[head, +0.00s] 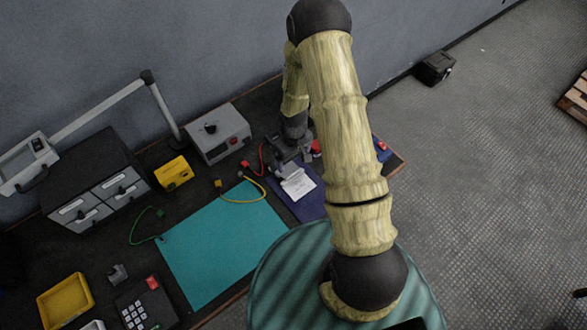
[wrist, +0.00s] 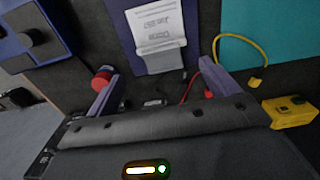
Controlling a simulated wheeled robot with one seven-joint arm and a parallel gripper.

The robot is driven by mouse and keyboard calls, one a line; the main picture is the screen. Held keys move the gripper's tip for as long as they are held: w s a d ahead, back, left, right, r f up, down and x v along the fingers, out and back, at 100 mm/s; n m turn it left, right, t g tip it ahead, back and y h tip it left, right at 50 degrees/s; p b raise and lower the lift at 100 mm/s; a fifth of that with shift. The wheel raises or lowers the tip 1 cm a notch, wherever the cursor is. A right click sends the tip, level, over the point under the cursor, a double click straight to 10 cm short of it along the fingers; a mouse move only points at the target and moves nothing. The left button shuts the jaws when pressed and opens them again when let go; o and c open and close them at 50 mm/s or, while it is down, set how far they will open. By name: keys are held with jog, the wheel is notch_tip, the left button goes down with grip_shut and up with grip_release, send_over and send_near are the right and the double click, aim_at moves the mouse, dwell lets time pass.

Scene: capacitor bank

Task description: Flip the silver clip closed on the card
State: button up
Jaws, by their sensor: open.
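The white card (head: 298,184) with printed text lies on a dark blue board (head: 310,206); it also shows in the wrist view (wrist: 157,22). A grey, silvery piece (wrist: 164,60), which looks like the clip, lies across the card's near end in the wrist view. I cannot tell its exact angle. My gripper (wrist: 160,88) is open, its two purple-grey fingers spread wide on either side of the clip's end, with nothing held. In the head view my arm partly hides the gripper and clip.
A red knob (wrist: 102,78) stands beside the left finger. A red cable (wrist: 190,88) and a yellow cable (wrist: 240,40) run near the right finger. A yellow box (head: 174,173) and grey box (head: 217,134) stand to the left. The teal mat (head: 215,245) is mostly clear.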

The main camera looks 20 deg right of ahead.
aim_at(294, 175)
jog(key=shift+f+p, duration=0.65)
jog(key=shift+f, duration=3.35)
jog(key=c, duration=1)
jog(key=shift+s+d+f+t+y+b, duration=0.1)
jog(key=shift+s+f+t+y+b, duration=0.2)
jog(key=shift+b, duration=0.35)
jog(key=shift+d+f+t+y+b, duration=0.1)
jog(key=shift+f+t+b, duration=0.15)
jog(key=shift+t+b, duration=0.35)
jog(key=shift+s+f+t+b, duration=0.2)
jog(key=shift+t+b, duration=0.3)
jog(key=shift+b, duration=0.45)
jog(key=shift+r, duration=0.1)
